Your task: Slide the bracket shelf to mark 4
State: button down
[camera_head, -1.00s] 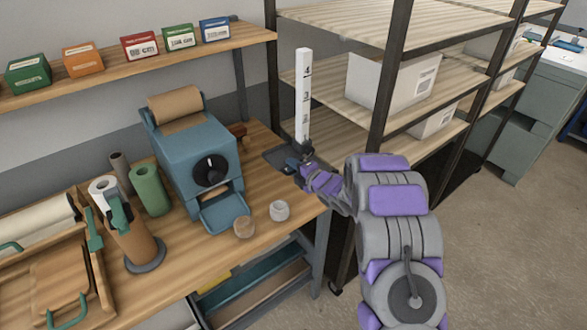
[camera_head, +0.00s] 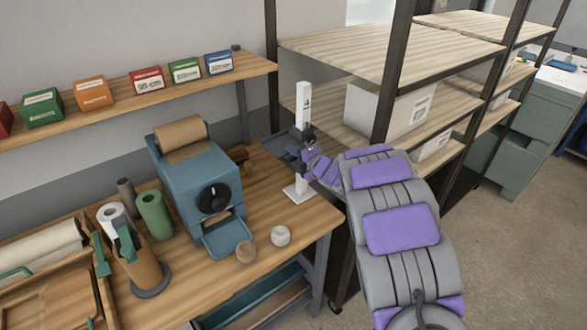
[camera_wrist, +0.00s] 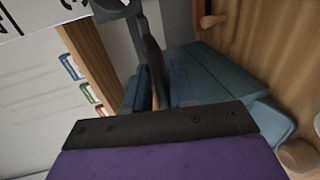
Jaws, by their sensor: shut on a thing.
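The white upright post (camera_head: 304,93) with printed marks stands at the right end of the workbench, on a white foot (camera_head: 296,190). The dark grey bracket shelf (camera_head: 281,150) sits around the post's middle height, well above the bench. Upper marks show above it, but the digits are too small to read surely. My gripper (camera_head: 309,149) is shut on the bracket shelf at its right side, by the post. In the wrist view, my dark fingers (camera_wrist: 150,62) are close up, and part of the marked post (camera_wrist: 30,18) shows at top left. The grip itself is partly hidden.
A blue dispenser (camera_head: 190,175) stands left of the post. Two small round pots, a tan one (camera_head: 246,252) and a white one (camera_head: 280,236), sit near the bench front. The rack with wooden shelves (camera_head: 390,45) and a white box (camera_head: 365,108) is close on the right.

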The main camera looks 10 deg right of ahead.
notch_tip(320, 180, up, 7)
jog(key=p, duration=0.2)
jog(key=shift+r+p, duration=0.2)
jog(key=shift+p, duration=0.2)
jog(key=c, duration=1.2)
grip_release()
jog(key=shift+o, duration=0.2)
jog(key=v, duration=1.7)
jog(key=shift+p, duration=0.35)
jog(key=shift+s+d+r, duration=0.1)
jog(key=shift+d, duration=0.05)
